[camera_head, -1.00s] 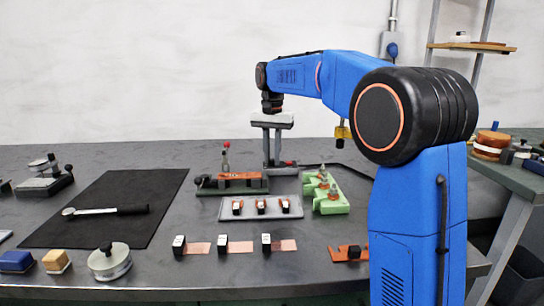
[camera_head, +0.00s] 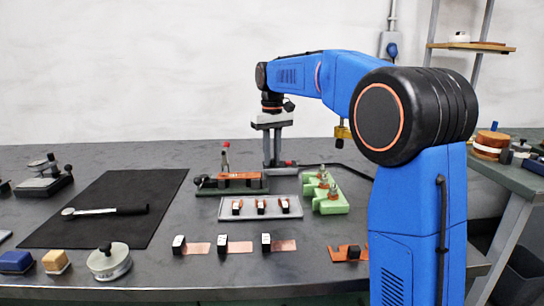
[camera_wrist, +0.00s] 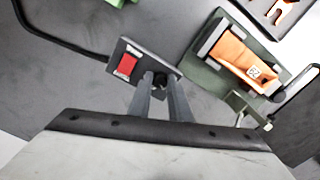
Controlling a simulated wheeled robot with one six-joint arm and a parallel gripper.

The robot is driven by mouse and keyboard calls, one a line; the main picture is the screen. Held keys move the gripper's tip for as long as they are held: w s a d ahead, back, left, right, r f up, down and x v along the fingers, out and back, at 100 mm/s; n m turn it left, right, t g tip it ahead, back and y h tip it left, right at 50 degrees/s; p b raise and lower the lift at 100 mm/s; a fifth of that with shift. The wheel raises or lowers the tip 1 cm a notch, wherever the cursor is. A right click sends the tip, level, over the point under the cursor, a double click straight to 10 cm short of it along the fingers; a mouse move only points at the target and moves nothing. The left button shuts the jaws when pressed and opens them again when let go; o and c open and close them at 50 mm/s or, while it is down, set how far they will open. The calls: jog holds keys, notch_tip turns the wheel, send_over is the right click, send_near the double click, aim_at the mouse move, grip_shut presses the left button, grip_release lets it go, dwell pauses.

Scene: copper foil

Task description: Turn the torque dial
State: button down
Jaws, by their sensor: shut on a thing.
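The torque dial (camera_wrist: 160,79) is a small dark knob on a grey box (camera_wrist: 130,46) with a red rocker switch (camera_wrist: 126,65). My gripper (camera_wrist: 160,83) is shut on the dial, with its two grey fingers on either side of it. The fingers hide most of the dial and any marks on it. In the head view, my gripper (camera_head: 272,162) points straight down at the back of the bench. The grey box (camera_head: 285,171) stands under it there, partly behind the fingers, and the dial itself is hidden.
A green fixture (camera_head: 225,190) with a copper piece and a red-topped lever stands close to the left of the box. A green block (camera_head: 328,203) with pegs is at front right. A grey tray (camera_head: 273,215) lies in front. A black cable runs from the box.

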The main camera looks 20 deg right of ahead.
jog(key=shift+n, duration=0.4)
jog(key=c, duration=1.6)
grip_release()
jog(key=shift+r, duration=0.1)
notch_tip(320, 180, up, 17)
jog(key=shift+r, duration=0.15)
